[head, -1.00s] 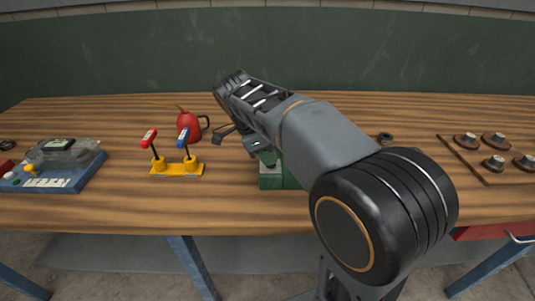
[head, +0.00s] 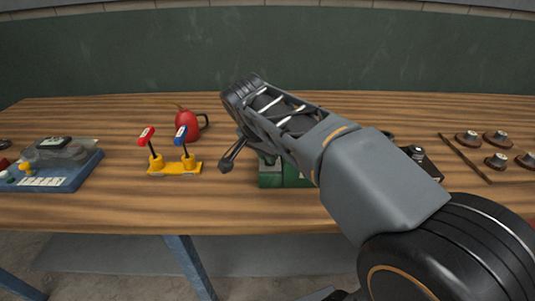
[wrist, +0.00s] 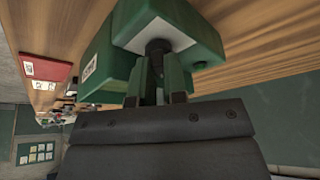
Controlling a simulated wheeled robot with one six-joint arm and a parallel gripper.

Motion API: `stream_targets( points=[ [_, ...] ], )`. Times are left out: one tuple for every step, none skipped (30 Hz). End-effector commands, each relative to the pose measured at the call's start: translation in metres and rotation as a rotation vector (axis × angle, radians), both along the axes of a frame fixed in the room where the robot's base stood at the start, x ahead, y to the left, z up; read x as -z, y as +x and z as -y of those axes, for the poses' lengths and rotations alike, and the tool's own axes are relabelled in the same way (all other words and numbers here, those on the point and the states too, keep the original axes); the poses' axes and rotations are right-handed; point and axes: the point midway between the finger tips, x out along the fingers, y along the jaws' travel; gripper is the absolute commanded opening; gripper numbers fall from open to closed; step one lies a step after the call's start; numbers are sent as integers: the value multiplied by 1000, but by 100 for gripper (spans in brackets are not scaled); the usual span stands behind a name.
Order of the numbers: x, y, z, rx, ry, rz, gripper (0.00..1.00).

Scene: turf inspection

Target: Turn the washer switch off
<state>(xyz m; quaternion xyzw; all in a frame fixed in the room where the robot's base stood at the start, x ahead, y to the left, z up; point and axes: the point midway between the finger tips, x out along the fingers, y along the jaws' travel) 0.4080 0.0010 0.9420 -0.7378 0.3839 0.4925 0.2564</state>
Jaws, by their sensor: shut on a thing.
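A green switch box (head: 272,181) stands near the front edge of the table, partly hidden behind my arm in the head view. In the wrist view the green box (wrist: 203,35) has a pale plate on its face and a dark stubby lever (wrist: 157,48) on that plate. My gripper (wrist: 160,75) has its two green-looking fingers closed around this lever, close to the plate. The box has a small white label on its side, too blurred to read. In the head view my arm covers the lever and most of the fingers.
To the left stand a yellow base (head: 174,168) with red-topped and blue-topped levers, a red jug (head: 188,124) and a blue device (head: 52,172). To the right lie a dark device (head: 425,163) and a board with several round knobs (head: 468,138). Bare wood lies between.

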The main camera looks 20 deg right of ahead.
Motion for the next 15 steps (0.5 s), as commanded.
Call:
stream_targets(
  points=[
    [0,0,1,-42,1,5,0],
    [-1,0,1,-70,1,6,0],
    [0,-1,1,-108,1,4,0],
    [-1,-1,1,-136,0,5,0],
    [-1,-1,1,-163,0,6,0],
    [-1,-1,1,-199,1,5,0],
    [-1,-1,2,-226,1,6,0],
    [-1,-1,2,-253,1,6,0],
    [-1,-1,2,-288,0,4,0],
    [-1,-1,2,-314,1,5,0],
    [-1,-1,2,-338,0,4,0],
    [-1,-1,2,-369,0,5,0],
    [-1,-2,2,-392,1,5,0],
    [-2,-2,2,-413,0,5,0],
    [-2,-1,3,-441,0,5,0]
  ],
)
